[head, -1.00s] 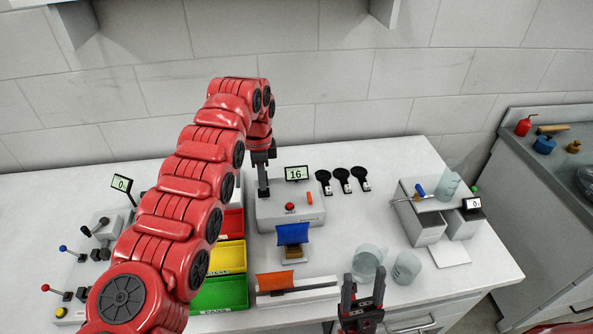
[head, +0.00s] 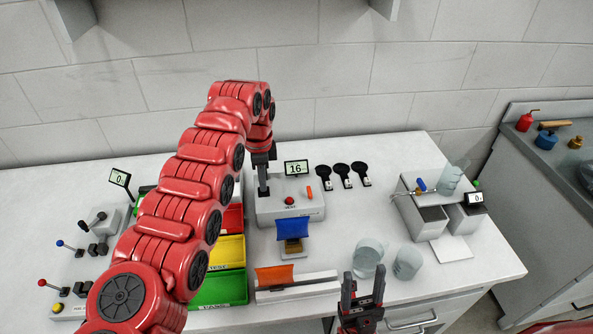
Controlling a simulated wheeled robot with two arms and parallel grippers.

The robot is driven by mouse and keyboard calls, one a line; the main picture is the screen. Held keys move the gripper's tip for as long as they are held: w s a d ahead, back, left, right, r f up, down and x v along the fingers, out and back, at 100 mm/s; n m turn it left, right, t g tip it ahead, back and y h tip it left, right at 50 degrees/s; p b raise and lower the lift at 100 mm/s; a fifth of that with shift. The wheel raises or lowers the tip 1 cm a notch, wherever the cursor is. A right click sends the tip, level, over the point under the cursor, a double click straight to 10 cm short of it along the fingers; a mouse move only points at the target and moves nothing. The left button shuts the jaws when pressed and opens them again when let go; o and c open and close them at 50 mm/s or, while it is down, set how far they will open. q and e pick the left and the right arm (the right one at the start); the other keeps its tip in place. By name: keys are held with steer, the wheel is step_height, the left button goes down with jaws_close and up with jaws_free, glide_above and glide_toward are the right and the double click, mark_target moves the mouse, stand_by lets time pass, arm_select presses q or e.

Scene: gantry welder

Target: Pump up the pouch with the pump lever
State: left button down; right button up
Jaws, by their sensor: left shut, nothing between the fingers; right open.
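A blue pouch (head: 293,228) sits on a small stand in front of a pale box-shaped unit (head: 310,214). That unit has a red button, a small orange lever (head: 309,192) and a display (head: 296,168) reading 16. I cannot tell which lever is the pump lever. My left gripper (head: 264,188) is shut and empty, pointing down at the left end of this unit; contact is unclear. An orange pouch (head: 274,275) lies on a long pale block nearer the front. My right gripper (head: 364,292) is open and empty at the front edge.
Red, yellow and green bins (head: 218,291) stand partly behind my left arm. Levers and a display (head: 119,178) are at far left. Two clear cups (head: 407,262) stand right of centre. Several black tools (head: 341,174) lie behind. Grey boxes (head: 428,222) stand at right.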

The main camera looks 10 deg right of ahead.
arm_select(q)
step_height(320, 180, down, 2)
steer(key=shift+f+b, duration=0.1)
steer(key=shift+b, duration=0.35)
steer(key=shift+r+p, duration=1.35)
steer(key=shift+r, duration=1.25)
steer(key=shift+f, duration=0.25)
steer(key=shift+f+b, duration=1.1)
steer(key=shift+f, duration=0.3)
steer(key=shift+f+b, duration=0.45)
steer(key=shift+f, duration=0.6)
steer(key=shift+r+p, duration=1.45)
steer(key=shift+r, duration=1.2)
steer(key=shift+f, duration=0.2)
